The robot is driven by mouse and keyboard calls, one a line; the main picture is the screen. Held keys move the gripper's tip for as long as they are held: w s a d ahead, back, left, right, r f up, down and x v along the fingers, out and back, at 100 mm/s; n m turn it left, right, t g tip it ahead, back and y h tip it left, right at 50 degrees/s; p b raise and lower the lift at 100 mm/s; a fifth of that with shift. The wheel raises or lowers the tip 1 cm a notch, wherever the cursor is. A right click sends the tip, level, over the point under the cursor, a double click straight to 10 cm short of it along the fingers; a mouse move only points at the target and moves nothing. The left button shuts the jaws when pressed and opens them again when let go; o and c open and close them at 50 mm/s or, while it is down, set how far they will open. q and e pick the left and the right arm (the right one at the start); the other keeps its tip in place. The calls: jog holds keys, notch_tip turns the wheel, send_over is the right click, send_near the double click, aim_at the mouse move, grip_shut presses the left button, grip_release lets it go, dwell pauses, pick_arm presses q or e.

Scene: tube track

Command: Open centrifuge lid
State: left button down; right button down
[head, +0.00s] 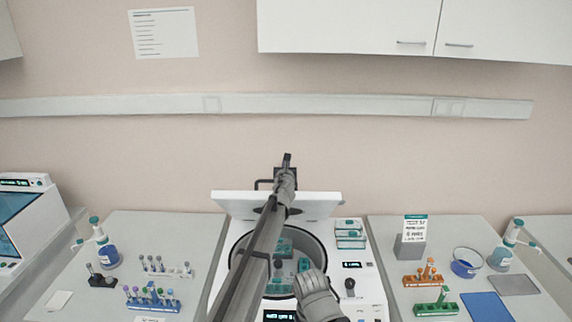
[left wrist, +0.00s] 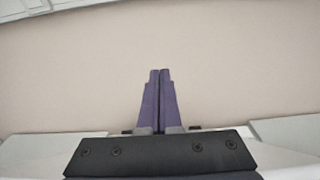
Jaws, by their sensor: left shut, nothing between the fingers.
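The centrifuge (head: 366,287) stands at the centre in the head view. Its white lid (head: 232,205) is raised at the back of the machine, and the round bowl (head: 240,249) is uncovered. Teal tube holders (head: 284,246) show inside the bowl, partly hidden by my arm. My left gripper (head: 287,158) is above and behind the lid's upper edge, pointing at the wall. In the left wrist view its fingers (left wrist: 159,80) are together with nothing between them. I cannot tell whether the gripper touches the lid.
Tube racks (head: 152,301) and a dispenser bottle (head: 108,256) stand on the left bench. The right bench holds an orange rack (head: 423,281), a green rack (head: 436,309), a blue-bottomed bowl (head: 466,268) and a blue mat (head: 486,307). Wall cabinets (head: 350,28) hang above.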

pick_arm(q)
jog(key=shift+s, duration=0.15)
jog(key=s, duration=0.7)
jog(key=shift+s+r, duration=0.25)
jog(key=shift+s, duration=0.1)
